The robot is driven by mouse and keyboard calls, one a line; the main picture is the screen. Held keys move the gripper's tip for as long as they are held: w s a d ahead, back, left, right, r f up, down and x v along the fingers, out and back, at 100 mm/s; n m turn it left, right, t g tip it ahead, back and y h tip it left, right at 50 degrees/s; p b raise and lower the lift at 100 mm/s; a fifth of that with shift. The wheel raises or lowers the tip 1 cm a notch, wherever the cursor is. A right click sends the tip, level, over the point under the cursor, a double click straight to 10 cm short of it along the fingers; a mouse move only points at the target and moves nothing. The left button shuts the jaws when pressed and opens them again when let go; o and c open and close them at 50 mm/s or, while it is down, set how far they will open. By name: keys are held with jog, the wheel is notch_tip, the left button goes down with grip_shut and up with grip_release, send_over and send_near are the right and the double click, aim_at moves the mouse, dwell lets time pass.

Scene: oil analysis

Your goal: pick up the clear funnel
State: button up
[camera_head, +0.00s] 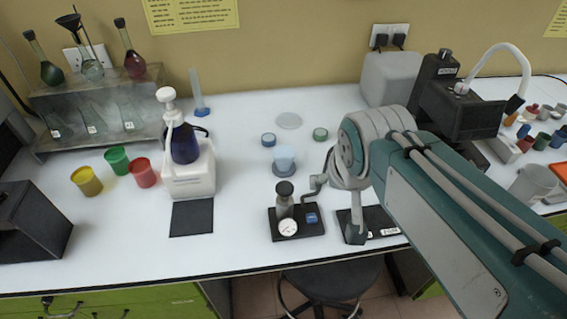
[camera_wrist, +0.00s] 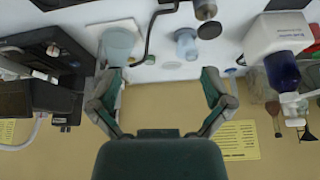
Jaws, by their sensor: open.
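A pale, translucent cup-like piece, which looks like the clear funnel (camera_head: 284,154), stands upright on a round blue-grey base near the middle of the bench. It shows in the wrist view (camera_wrist: 186,38) above the space between my fingers, right of centre. My gripper (camera_wrist: 160,74) is open, its fingers wide apart with nothing between them. The funnel is apart from both fingers.
A clear beaker (camera_wrist: 118,44) appears by the left finger. A gauge device (camera_head: 287,226) stands in front of the funnel, with small round dishes (camera_head: 268,139) behind. The white dispenser (camera_head: 190,170) and coloured cups (camera_head: 116,160) are left. A black instrument (camera_head: 455,105) is right.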

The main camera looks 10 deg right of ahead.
jog(key=w+a+f+m, duration=0.2)
jog(key=w, duration=0.9)
jog(key=m+g+h, duration=0.1)
send_near(283, 155)
jog(key=shift+m, duration=0.3)
jog(key=x, duration=0.4)
jog(key=s+x, duration=0.1)
jog(key=x, duration=0.2)
jog(key=shift+d+f, duration=0.1)
jog(key=shift+f, duration=0.1)
jog(key=shift+s, duration=0.1)
jog(key=c, duration=0.9)
